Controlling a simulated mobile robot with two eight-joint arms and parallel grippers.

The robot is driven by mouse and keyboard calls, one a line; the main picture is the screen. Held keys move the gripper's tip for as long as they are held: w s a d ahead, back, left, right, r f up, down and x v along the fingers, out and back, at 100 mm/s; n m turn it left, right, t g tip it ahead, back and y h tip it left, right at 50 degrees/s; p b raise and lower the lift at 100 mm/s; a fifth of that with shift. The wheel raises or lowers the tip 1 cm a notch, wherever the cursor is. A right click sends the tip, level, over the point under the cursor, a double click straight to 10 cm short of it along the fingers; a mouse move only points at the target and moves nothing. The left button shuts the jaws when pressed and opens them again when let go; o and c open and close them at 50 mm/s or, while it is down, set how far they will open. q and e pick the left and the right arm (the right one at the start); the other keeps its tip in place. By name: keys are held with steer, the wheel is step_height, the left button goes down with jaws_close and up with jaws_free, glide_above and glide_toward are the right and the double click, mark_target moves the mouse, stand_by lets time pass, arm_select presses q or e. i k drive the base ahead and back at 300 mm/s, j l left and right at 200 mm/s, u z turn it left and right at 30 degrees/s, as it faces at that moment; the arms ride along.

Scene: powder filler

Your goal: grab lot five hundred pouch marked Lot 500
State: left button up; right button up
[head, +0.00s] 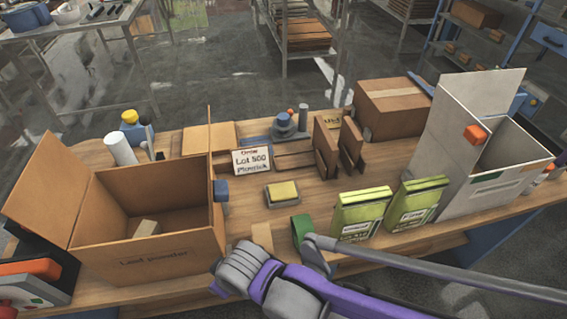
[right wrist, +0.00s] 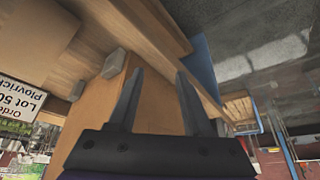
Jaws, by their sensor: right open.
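A card reading "Lot 500" (head: 252,160) stands mid-table; it also shows at the left of the right wrist view (right wrist: 20,105). Two green-and-yellow pouches stand upright at the right of the table, a left one (head: 361,212) and a right one (head: 413,203). Their print is too small to read. No pouch shows there. My left gripper is out of view.
An open cardboard box (head: 150,255) stands at the left and an open white box (head: 447,165) at the right. A closed carton (head: 392,108) and brown upright boards (head: 326,148) stand behind. A small yellow-topped block (head: 282,193) lies mid-table. A green object (head: 302,229) is beside my arm.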

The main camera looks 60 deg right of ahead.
mark_target(410, 207)
steer(key=l+z, duration=0.1)
steer(key=z, duration=0.3)
steer(key=l+z, duration=0.15)
steer(key=z, duration=0.25)
steer(key=l+z, duration=0.1)
steer(key=z, duration=0.3)
steer(key=l+z, duration=0.1)
steer(key=z, duration=0.25)
steer(key=k+l+z, duration=0.1)
steer(key=z, duration=0.25)
steer(key=k+l+z, duration=0.1)
steer(key=z, duration=0.2)
steer(key=l+z, duration=0.35)
steer(key=k+j, duration=0.05)
